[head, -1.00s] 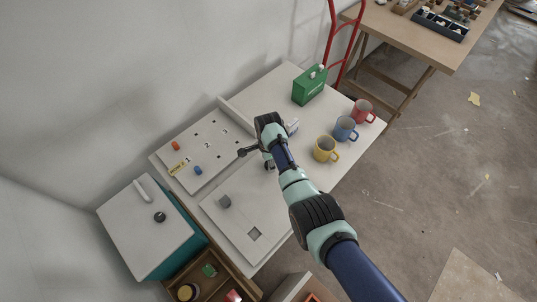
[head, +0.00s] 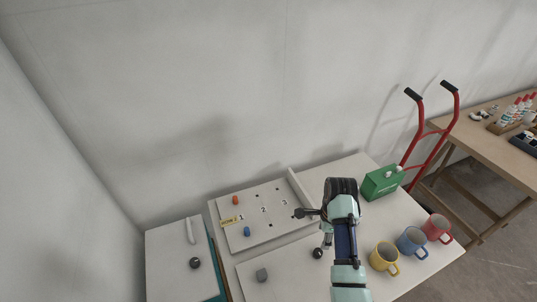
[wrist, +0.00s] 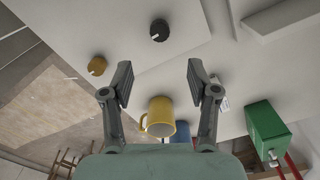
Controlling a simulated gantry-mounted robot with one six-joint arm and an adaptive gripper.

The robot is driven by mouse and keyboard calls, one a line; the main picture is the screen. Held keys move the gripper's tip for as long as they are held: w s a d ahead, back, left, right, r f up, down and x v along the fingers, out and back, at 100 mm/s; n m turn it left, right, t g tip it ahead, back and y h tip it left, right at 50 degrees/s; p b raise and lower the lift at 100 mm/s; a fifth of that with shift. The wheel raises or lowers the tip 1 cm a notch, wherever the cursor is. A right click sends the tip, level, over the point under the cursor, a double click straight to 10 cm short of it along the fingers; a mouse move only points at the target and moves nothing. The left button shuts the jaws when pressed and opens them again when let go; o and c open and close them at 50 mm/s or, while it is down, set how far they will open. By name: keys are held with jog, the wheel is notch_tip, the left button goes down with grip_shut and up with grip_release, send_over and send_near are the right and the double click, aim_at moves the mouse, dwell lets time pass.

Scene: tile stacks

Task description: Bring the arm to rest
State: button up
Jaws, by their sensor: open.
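My arm (head: 345,240) reaches up over the white table, bent at a dark joint near the numbered board. My gripper (wrist: 160,82) is open, with its two dark fingers spread wide and nothing between them. In the wrist view, a yellow mug (wrist: 160,118) shows beyond the fingers, apart from them, with part of a blue mug (wrist: 181,132) behind it. In the head view, the gripper end is small and partly hidden by the arm.
The yellow mug (head: 383,257), blue mug (head: 411,242) and red mug (head: 436,228) stand right of the arm. A green box (head: 381,184) stands behind them, near a red hand truck (head: 421,135).

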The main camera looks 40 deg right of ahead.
jog(key=w+a+r+n+t+h, duration=0.1)
jog(key=w+a+r+n+t, duration=0.2)
jog(key=a+n, duration=0.45)
jog(key=w+a+r+n+t+h, duration=0.1)
jog(key=w+a+r+n+t, duration=0.2)
jog(key=w+a, duration=0.5)
jog(key=w+a+r+n+t, duration=0.1)
jog(key=w+a+r+n, duration=0.15)
jog(key=a+n, duration=0.55)
jog(key=s+a+r+n+t+y, duration=0.1)
jog(key=s+a+r+n+t, duration=0.35)
jog(key=a, duration=0.55)
jog(key=s+a+r+n+t+y, duration=0.1)
jog(key=s+a+r+n, duration=0.3)
jog(key=a+r, duration=0.45)
notch_tip(320, 180, up, 14)
jog(key=w+p, duration=0.1)
jog(key=p, duration=1.3)
jog(key=shift+w+f+n+p, duration=0.2)
jog(key=shift+w+n+p, duration=0.1)
jog(key=shift+w+n, duration=0.1)
